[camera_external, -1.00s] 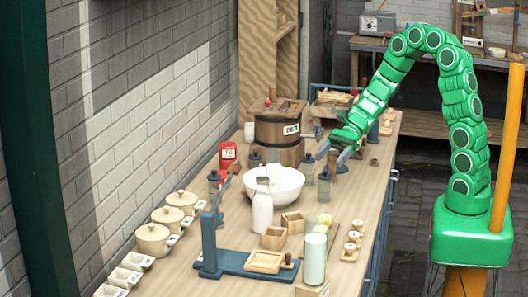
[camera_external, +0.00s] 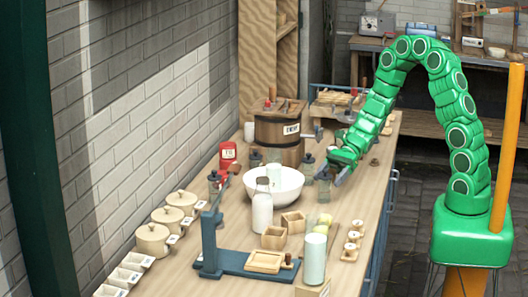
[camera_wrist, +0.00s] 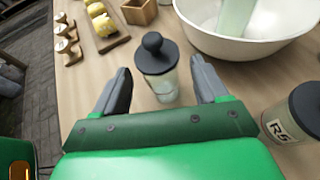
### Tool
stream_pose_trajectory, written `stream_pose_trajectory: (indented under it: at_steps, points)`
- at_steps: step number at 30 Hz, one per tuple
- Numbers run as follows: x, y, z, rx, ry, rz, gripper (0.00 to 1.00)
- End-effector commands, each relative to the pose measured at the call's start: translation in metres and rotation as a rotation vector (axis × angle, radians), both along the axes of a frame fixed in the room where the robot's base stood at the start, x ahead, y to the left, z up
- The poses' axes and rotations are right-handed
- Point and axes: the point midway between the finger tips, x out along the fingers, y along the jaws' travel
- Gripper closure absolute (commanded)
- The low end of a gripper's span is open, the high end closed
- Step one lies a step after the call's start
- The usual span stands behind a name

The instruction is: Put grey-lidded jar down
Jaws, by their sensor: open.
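A clear jar with a dark grey knobbed lid (camera_wrist: 156,62) stands upright in the middle of the wrist view, on the wooden table. My gripper (camera_wrist: 161,74) is open, with one finger on each side of the jar and a visible gap to it. In the external view, my gripper (camera_external: 334,174) is low over the table, right of the white bowl, and the jar (camera_external: 323,190) is at its fingers, partly hidden. A second grey-lidded jar (camera_wrist: 297,112) with a label reading "RS" stands at the right of the wrist view.
The white bowl (camera_wrist: 250,42) is close to the jar. A small wooden box (camera_wrist: 138,12) and a board with yellow pieces (camera_wrist: 108,38) lie beyond it. A wooden churn (camera_external: 278,135) stands behind. Table to the jar's left is mostly clear.

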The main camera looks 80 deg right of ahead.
Motion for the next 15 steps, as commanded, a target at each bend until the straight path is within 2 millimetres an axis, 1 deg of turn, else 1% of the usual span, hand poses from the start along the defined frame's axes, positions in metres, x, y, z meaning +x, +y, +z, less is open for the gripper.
stream_pose_trajectory:
  at_steps: [10,15]
  points:
    - [0.012,0.029,-0.012,0.0,-0.001,0.003,0.27]
    - [0.017,0.039,-0.017,0.0,-0.001,0.003,0.27]
